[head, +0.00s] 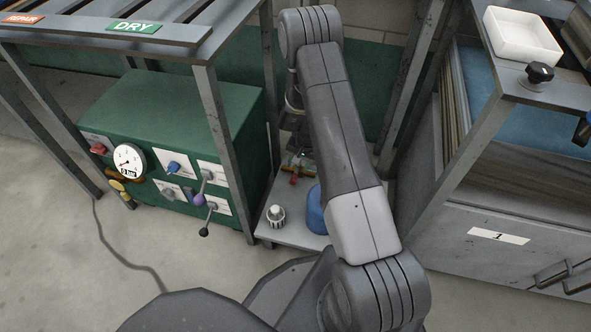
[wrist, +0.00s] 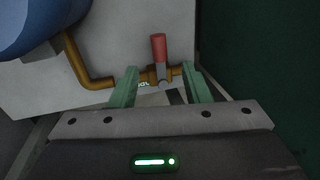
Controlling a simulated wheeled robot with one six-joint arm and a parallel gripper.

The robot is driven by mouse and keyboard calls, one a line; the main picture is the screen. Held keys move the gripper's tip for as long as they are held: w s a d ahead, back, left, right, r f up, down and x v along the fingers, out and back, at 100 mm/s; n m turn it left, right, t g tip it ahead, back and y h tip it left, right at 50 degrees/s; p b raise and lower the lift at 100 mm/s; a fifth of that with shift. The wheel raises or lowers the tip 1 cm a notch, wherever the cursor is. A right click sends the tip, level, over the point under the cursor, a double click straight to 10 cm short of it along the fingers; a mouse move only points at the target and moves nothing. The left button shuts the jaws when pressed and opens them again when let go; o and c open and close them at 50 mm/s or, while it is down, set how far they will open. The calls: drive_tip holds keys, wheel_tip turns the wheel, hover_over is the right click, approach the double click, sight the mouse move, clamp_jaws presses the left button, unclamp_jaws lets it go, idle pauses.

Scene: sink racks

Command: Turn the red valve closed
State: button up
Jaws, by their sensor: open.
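The red valve handle (wrist: 158,47) sits on a brass pipe (wrist: 92,76) in the wrist view. It points up in the picture, across the run of the pipe. The valve body is partly hidden low between my fingers. My gripper (wrist: 160,78) is open, with one green finger on each side of the valve. I cannot tell whether either finger touches it. In the head view the red handle (head: 294,180) shows small below my gripper (head: 301,166), left of my forearm, which hides part of this area.
A blue tank (head: 315,211) and a white knob (head: 275,213) stand on the low grey platform (head: 290,234). A green cabinet (head: 185,110) with a gauge and levers is left. Metal rack legs (head: 222,150) flank the space, with a grey cabinet (head: 500,250) right.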

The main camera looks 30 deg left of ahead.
wheel_tip(320, 180, up, 6)
drive_tip(key=p, duration=0.1)
hover_over(294, 178)
drive_tip(key=d, duration=0.3)
drive_tip(key=shift+w+a+f, duration=0.15)
drive_tip(key=shift+w+f, duration=0.05)
drive_tip(key=shift+w, duration=0.2)
drive_tip(key=a+f+b, duration=0.1)
drive_tip(key=f, duration=0.3)
drive_tip(key=f+b, duration=0.2)
drive_tip(key=f, duration=0.3)
drive_tip(key=a+f+b, duration=0.1)
drive_tip(key=f, duration=0.4)
drive_tip(key=shift+s+a, duration=0.3)
drive_tip(key=shift+s, duration=0.05)
drive_tip(key=shift+d+r, duration=0.15)
drive_tip(key=shift+r, duration=0.05)
